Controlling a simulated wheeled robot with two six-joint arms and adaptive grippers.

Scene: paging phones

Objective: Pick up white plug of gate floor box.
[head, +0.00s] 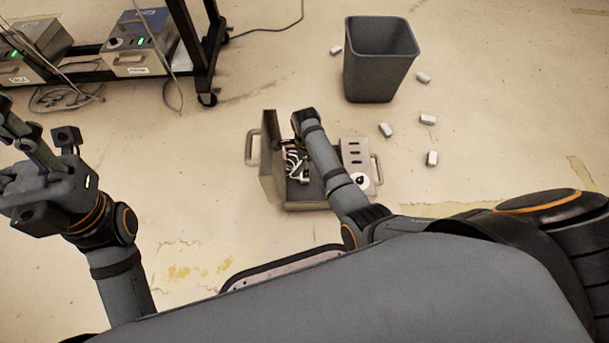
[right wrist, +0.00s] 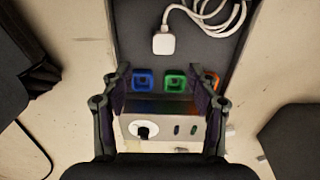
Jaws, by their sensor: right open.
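The open metal floor box (head: 306,205) stands on the floor under my right arm in the head view. The white plug (right wrist: 164,43) lies on the dark floor of the box in the right wrist view, above the sockets, with its white cable (right wrist: 215,22) coiled beside it. The cable also shows in the head view (head: 293,163). My right gripper (right wrist: 163,80) is open and empty, its fingers either side of the blue (right wrist: 144,80) and green (right wrist: 175,80) sockets, apart from the plug. My left gripper (head: 18,140) is raised at the far left, seemingly open and empty.
An orange socket (right wrist: 211,80) sits beside the green one, partly hidden by a finger. The box has an upright side with a handle (head: 249,148) and a panel (head: 354,154). A grey bin (head: 378,85), several white blocks (head: 386,130) and a wheeled rack (head: 204,70) stand beyond.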

